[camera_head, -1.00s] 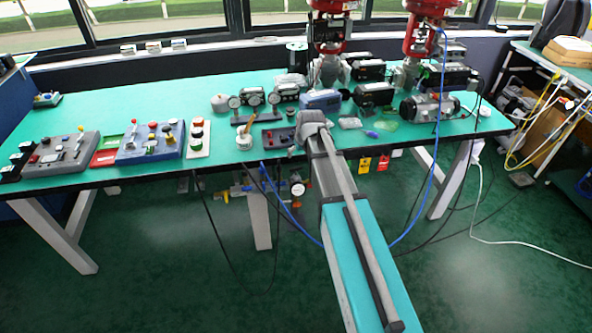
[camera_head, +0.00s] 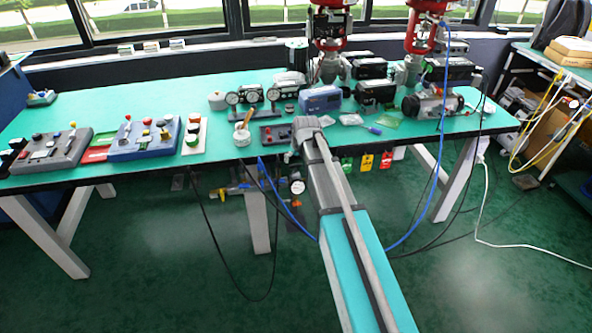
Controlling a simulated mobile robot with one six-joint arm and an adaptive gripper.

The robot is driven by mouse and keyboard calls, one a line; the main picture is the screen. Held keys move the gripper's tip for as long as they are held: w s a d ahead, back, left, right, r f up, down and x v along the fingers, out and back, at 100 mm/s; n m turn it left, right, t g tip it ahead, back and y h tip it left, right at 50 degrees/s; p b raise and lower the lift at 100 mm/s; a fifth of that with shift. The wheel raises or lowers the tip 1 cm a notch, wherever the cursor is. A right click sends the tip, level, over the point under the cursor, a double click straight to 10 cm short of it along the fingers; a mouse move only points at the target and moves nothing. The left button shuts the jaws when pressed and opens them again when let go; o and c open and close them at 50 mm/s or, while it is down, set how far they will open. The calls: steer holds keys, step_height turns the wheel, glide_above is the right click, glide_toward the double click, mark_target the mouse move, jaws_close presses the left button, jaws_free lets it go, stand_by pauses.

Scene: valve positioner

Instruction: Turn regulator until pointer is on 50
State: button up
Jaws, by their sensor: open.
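A small round white-faced gauge (camera_head: 297,187) hangs below the table's front edge, just left of my arm. It seems to belong to the pipe fittings there, with a yellow and blue part (camera_head: 238,188) to its left. A regulator knob cannot be made out for sure, and the pointer and numbers are too small to read. My arm reaches from the bottom right up to the table's front edge, where its grey joint stands in front of the table. My gripper cannot be made out; the arm hides that area.
The green table (camera_head: 120,98) carries control boxes (camera_head: 146,137) at left, black gauge units (camera_head: 245,95) and a blue box (camera_head: 320,98) in the middle. Red-topped valves (camera_head: 330,25) stand behind. Blue and black hoses hang beside my arm. Open floor lies at lower left.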

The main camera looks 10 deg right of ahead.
mark_target(296, 164)
steer(key=shift+b+x, duration=2.3)
steer(key=shift+x, duration=0.5)
steer(key=c, duration=1)
steer(key=shift+c, duration=0.4)
steer(key=shift+m, duration=0.3)
steer(key=o, duration=1.1)
